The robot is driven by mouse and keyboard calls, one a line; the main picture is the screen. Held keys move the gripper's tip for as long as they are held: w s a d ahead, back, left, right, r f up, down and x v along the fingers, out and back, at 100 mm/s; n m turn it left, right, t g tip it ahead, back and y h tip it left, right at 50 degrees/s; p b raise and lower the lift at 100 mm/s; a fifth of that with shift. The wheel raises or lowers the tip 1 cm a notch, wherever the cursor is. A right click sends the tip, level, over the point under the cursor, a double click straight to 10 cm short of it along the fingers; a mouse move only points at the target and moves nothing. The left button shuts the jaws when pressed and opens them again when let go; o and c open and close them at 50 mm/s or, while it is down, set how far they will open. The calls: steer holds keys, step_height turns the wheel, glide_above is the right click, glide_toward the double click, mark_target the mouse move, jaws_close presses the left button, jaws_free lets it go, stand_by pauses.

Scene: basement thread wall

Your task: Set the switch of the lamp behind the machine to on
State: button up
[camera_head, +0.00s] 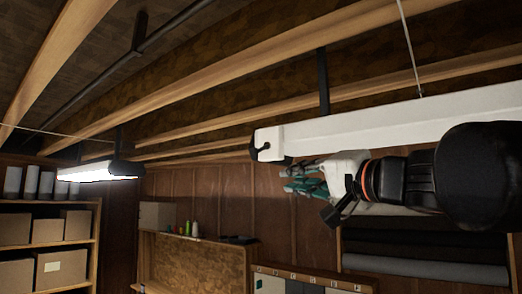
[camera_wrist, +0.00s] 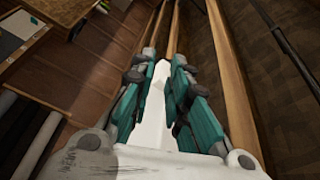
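A long white lamp housing (camera_head: 390,122) hangs from a thin wire in the head view, unlit as far as I can see, with a dark notched part (camera_head: 266,150) at its left end. I cannot tell whether this part is the switch. My gripper (camera_head: 287,178), with teal fingers, is just below and right of that end. In the wrist view the fingers of my gripper (camera_wrist: 164,62) are apart, with a white strip, apparently the lamp housing (camera_wrist: 153,108), showing between them. Whether they touch it is unclear. No machine is in view.
Another lamp (camera_head: 100,172), lit, hangs at the left. Wooden beams (camera_head: 260,78) and dark pipes run overhead. Shelves with boxes (camera_head: 62,268) stand at the left. Fabric rolls (camera_head: 430,268) lie on a rack below my arm. Thread spools (camera_head: 190,228) sit on a ledge.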

step_height(320, 180, up, 5)
steer(key=t+p, duration=0.1)
steer(key=m+p, duration=0.1)
steer(key=p, duration=0.3)
glide_toward(262, 150)
steer(key=x, duration=0.8)
steer(key=shift+w+a+r, duration=0.1)
steer(key=shift+a, duration=0.05)
steer(key=shift+c, duration=0.6)
jaws_close()
